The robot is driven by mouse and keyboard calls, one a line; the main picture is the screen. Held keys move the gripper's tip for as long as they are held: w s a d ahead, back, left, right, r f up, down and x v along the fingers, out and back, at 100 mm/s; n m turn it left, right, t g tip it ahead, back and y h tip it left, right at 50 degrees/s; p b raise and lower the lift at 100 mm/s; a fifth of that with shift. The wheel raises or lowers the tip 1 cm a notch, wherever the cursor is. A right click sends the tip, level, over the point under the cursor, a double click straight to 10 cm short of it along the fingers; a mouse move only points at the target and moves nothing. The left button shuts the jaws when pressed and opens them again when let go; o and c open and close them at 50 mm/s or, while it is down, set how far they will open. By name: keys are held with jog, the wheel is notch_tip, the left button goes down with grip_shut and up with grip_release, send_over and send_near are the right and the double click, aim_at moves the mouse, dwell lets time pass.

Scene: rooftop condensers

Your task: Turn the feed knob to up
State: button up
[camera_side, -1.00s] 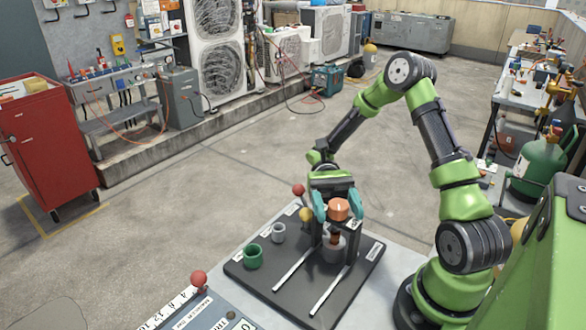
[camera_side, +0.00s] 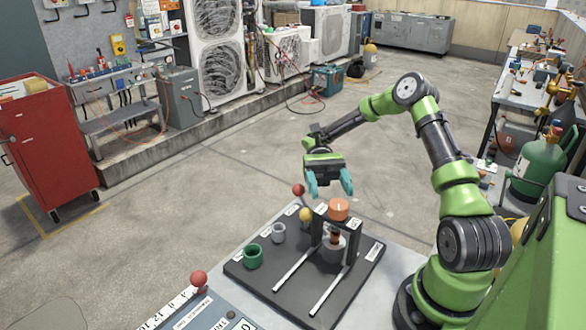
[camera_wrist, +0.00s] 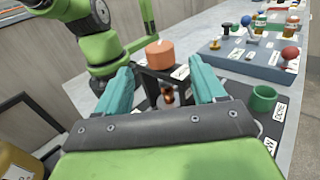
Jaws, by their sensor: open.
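My gripper (camera_side: 330,187) is open and empty in the side view, raised behind a dark bracket (camera_side: 352,238). Its two teal fingers also show in the wrist view (camera_wrist: 160,75), with the orange cap (camera_wrist: 160,54) between and beyond them. The orange cap (camera_side: 338,209) sits on top of the bracket, apart from the fingers. A control panel (camera_wrist: 240,62) with several small knobs and levers shows in the wrist view. Part of that panel (camera_side: 195,318) shows at the lower edge of the side view. I cannot tell which control is the feed knob; its label is not readable.
A black board (camera_side: 290,291) carries the bracket, two pale rails, a green cup (camera_side: 253,257), a grey cup (camera_side: 278,233) and a grey socket (camera_side: 333,250) below the cap. Red (camera_side: 298,190) and yellow (camera_side: 305,214) balls stand at its back edge. The space above is clear.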

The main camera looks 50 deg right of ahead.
jog(key=shift+n+g+h, duration=0.4)
jog(key=shift+n+g, duration=0.2)
jog(key=shift+n, duration=0.3)
jog(key=w+a+r, duration=0.1)
jog(key=a, duration=0.1)
jog(key=w+a+r, duration=0.1)
jog(key=a, duration=0.1)
jog(key=w+a+r, duration=0.1)
jog(key=a, duration=0.1)
jog(key=shift+a+r, duration=0.15)
jog(key=shift+r, duration=0.15)
jog(key=s+a+n+g+h, duration=0.1)
jog(key=a+h, duration=0.1)
jog(key=a, duration=0.1)
jog(key=n+t+h, duration=2.1)
jog(key=n+h, duration=0.6)
jog(key=n, duration=0.2)
send_near(337, 215)
jog(key=x, duration=1.2)
